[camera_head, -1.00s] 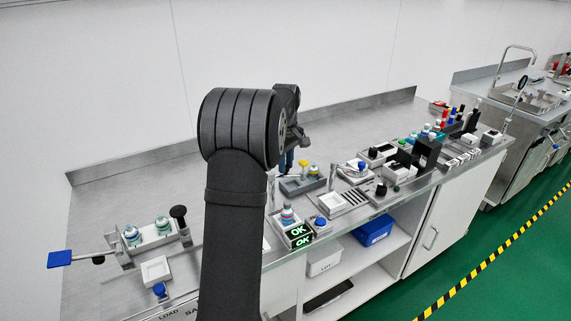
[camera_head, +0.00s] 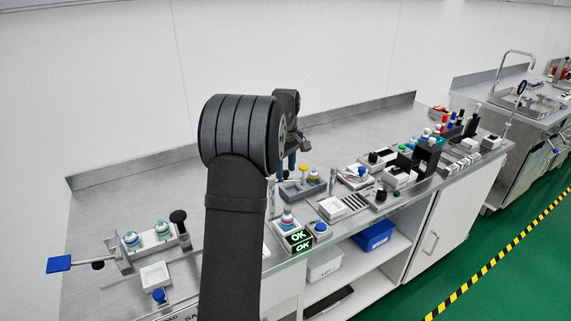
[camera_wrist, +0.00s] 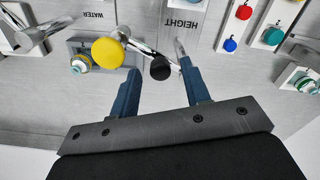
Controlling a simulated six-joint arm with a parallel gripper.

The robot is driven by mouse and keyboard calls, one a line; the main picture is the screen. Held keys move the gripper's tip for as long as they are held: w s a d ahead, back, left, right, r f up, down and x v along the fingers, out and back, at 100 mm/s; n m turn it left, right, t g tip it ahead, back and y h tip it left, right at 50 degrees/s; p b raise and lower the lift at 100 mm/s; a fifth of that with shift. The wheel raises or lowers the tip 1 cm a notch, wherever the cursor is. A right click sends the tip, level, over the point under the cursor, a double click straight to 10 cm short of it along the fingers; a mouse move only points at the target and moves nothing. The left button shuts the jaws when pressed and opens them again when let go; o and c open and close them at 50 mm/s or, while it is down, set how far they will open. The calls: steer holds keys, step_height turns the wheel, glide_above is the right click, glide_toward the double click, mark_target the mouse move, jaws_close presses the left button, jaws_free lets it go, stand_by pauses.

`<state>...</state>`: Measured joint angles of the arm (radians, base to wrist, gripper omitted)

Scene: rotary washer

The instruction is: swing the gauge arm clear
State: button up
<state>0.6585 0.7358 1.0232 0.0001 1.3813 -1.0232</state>
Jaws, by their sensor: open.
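In the wrist view, a silver bar with a black knob (camera_wrist: 160,68) on its end, which looks like the gauge arm, lies near the HEIGHT label (camera_wrist: 182,23). My gripper (camera_wrist: 159,65) is open, its two blue fingers spread with the black knob between their tips. I cannot tell whether either finger touches it. A yellow round knob (camera_wrist: 108,52) stands just left of the fingers; it also shows in the head view (camera_head: 303,169). A silver post (camera_wrist: 179,45) is by the right fingertip. In the head view my arm hides most of the gripper.
A teal-and-white capped part (camera_wrist: 81,63) sits on a grey block at left in the wrist view. Red and blue knobs (camera_wrist: 230,45) are at right. In the head view, a green OK display (camera_head: 299,237) stands at the bench front. The bench behind is clear.

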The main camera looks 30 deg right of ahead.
mark_target(285, 171)
step_height(285, 171, up, 18)
steer(key=shift+f, duration=0.25)
steer(key=shift+f, duration=0.1)
stand_by(0.5)
step_height(285, 171, down, 17)
steer(key=shift+f, duration=0.2)
stand_by(0.4)
steer(key=shift+r, duration=0.15)
steer(key=shift+f, duration=0.4)
steer(key=shift+s+r+m, duration=0.15)
steer(key=shift+r+m, duration=0.1)
steer(key=shift+m, duration=0.15)
steer(key=a+m, duration=0.1)
steer(key=m, duration=0.3)
steer(key=s+a+m, duration=0.1)
steer(key=m, duration=0.3)
steer(key=s+a+r+m, duration=0.1)
steer(key=a+m, duration=0.1)
steer(key=m, duration=0.2)
steer(key=shift+s, duration=0.2)
stand_by(1.8)
